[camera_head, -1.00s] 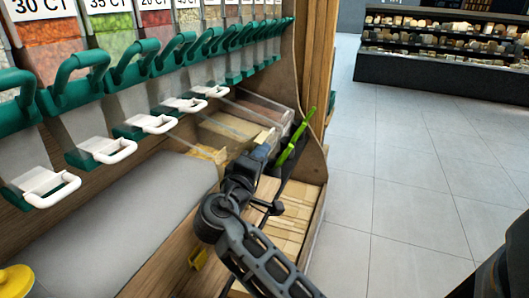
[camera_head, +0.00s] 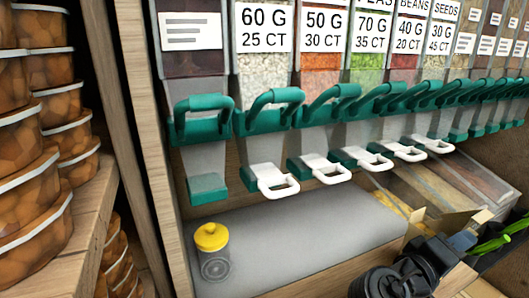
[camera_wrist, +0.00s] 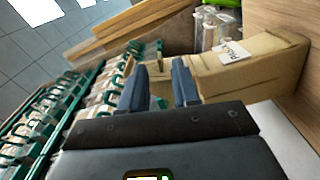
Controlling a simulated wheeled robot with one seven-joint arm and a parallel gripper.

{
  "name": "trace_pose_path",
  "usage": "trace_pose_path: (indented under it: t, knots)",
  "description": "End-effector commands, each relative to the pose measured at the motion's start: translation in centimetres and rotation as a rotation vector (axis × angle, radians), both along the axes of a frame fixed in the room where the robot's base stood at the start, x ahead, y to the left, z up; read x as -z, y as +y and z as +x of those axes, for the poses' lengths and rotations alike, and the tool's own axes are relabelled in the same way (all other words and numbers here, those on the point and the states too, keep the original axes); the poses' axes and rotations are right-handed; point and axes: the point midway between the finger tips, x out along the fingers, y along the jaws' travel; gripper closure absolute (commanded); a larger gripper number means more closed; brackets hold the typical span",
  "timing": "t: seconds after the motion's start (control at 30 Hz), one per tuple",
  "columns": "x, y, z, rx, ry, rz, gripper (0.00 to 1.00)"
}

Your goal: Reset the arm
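My gripper is at the lower right of the head view, where my dark arm partly hides it. In the wrist view my gripper (camera_wrist: 158,88) shows two grey-blue fingers held apart with nothing between them. A cardboard box (camera_wrist: 255,65) with a white label lies just beyond the fingers, and I cannot tell whether they touch it. A jar with a yellow lid (camera_head: 212,250) stands upright on the grey shelf (camera_head: 300,228), well to the left of my arm.
Dispensers with green handles (camera_head: 275,105) and white pull tabs (camera_head: 272,180) line the wall above the shelf. Stacked orange-brown tubs (camera_head: 28,195) fill a wooden rack at the left. Clear bins (camera_head: 460,180) and cardboard boxes sit near my arm at the right.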

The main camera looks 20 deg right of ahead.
Motion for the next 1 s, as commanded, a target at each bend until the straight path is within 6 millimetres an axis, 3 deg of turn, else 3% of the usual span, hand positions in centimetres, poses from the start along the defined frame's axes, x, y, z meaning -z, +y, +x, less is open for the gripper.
trace_pose_path:
  t: [0.13, 0.27, 0.5, 0.63, 0.83, 1.0]
  knots:
    - [0.8, 0.3, -0.1, -0.041, 0.009, 0.016, 0.69]
    - [3.2, 1.5, -0.4, -0.161, 0.029, 0.073, 0.69]
    - [9.5, 7.0, -2.7, -0.523, 0.024, 0.29, 0.69]
    - [11.7, 10.9, -5.2, -0.698, -0.02, 0.433, 0.69]
    - [12.3, 17.0, -10.0, -0.911, -0.145, 0.663, 0.69]
    - [10.2, 21.4, -14.7, -1.031, -0.3, 0.859, 0.69]
